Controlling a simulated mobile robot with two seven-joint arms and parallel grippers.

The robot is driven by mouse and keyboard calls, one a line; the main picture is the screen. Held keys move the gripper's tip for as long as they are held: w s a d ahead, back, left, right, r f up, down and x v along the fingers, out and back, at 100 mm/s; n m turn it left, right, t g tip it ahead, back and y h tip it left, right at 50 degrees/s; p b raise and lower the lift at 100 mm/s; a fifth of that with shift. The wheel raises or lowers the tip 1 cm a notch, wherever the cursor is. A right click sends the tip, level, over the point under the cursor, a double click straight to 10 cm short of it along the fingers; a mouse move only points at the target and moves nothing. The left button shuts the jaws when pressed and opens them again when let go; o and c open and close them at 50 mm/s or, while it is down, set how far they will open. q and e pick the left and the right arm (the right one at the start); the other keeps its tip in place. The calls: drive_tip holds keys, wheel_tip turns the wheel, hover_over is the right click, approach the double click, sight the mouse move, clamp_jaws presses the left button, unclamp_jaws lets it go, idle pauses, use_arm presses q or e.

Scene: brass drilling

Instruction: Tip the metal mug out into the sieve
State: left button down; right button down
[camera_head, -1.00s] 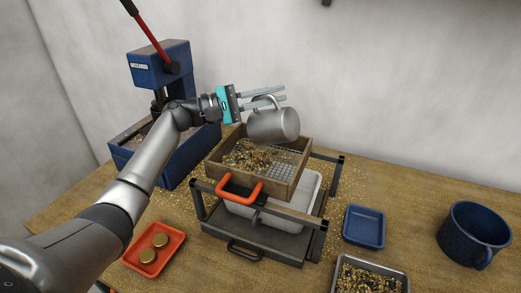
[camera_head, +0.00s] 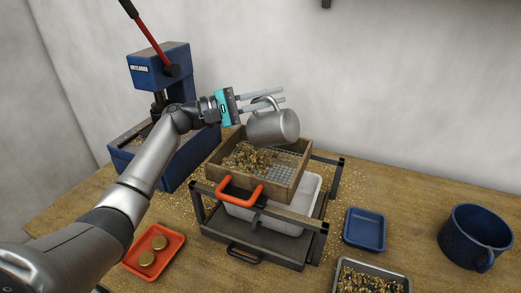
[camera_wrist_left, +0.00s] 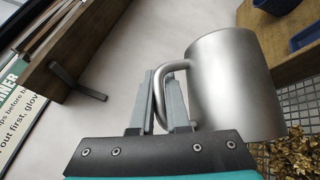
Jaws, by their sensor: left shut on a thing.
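The metal mug (camera_head: 272,127) is tilted on its side just above the back of the sieve in the head view. It also fills the right middle of the left wrist view (camera_wrist_left: 235,85). My left gripper (camera_head: 272,96) is shut on the mug's handle; in the wrist view its fingers (camera_wrist_left: 165,100) are on the handle. The sieve (camera_head: 298,172) is a wooden frame with wire mesh, and brass chips (camera_head: 252,157) lie in a heap on the mesh, mostly to the left. The mug's inside is hidden. My right gripper is not in view.
The sieve sits on a dark stand (camera_head: 323,240) over a white bin (camera_head: 310,200). A blue press (camera_head: 165,70) stands behind left. An orange tray (camera_head: 150,268) with two brass discs, a blue tray (camera_head: 365,228), a chip-filled metal tray (camera_head: 340,286) and a blue mug (camera_head: 470,240) lie around.

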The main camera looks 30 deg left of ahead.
sight(292, 114)
use_arm(q)
drive_tip(key=d+m+g+p, duration=0.1)
drive_tip(key=p, duration=0.1)
drive_tip(key=d+m+y+p, duration=0.1)
drive_tip(key=d+p, duration=0.1)
drive_tip(key=shift+s+d+g+y, duration=0.2)
drive_tip(key=shift+g+y, duration=0.1)
drive_tip(key=shift+g, duration=0.1)
drive_tip(key=shift+f, duration=0.25)
drive_tip(key=d+p, duration=0.1)
drive_tip(key=d+m+y+p, duration=0.1)
drive_tip(key=p, duration=0.1)
drive_tip(key=shift+f+m+g, duration=0.25)
drive_tip(key=shift+m+g, duration=0.05)
drive_tip(key=p, duration=0.2)
drive_tip(key=d+y+p, duration=0.1)
drive_tip(key=p, duration=0.1)
drive_tip(key=shift+d+r+m+y, duration=0.2)
drive_tip(key=shift+r+m+y, duration=0.1)
drive_tip(key=shift+m, duration=0.1)
drive_tip(key=d+f+m+g+y+p, duration=0.1)
drive_tip(key=d+f+m+y+p, duration=0.6)
drive_tip(key=d+y, duration=0.4)
drive_tip(key=shift+s+d+f+y+p, duration=0.3)
drive_tip(key=shift+s+f+y+p, duration=0.15)
drive_tip(key=shift+f+y, duration=0.2)
idle(0.5)
